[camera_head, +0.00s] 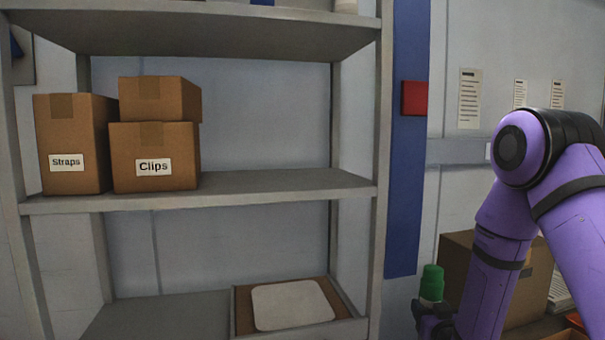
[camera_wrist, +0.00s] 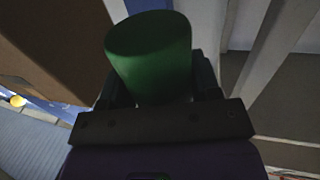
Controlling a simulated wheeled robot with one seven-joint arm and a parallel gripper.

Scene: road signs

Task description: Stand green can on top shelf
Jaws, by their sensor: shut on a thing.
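The green can (camera_head: 432,283) is upright at the lower right of the head view, held in my gripper (camera_head: 434,318). In the wrist view the green can (camera_wrist: 150,55) fills the middle, between the fingers of my gripper (camera_wrist: 158,92), which is shut on it. A grey shelf unit stands to the left of the can. Its upper shelf board (camera_head: 240,30) crosses the top of the head view, and only its underside and front edge show clearly. The can is well below this board and right of the unit's post.
The middle shelf (camera_head: 270,190) bears a Straps box (camera_head: 75,145), a Clips box (camera_head: 155,160) and a smaller box (camera_head: 160,98); its right half is clear. A tray (camera_head: 243,310) with a pale pad lies below. A cardboard box (camera_head: 455,258) stands behind my arm.

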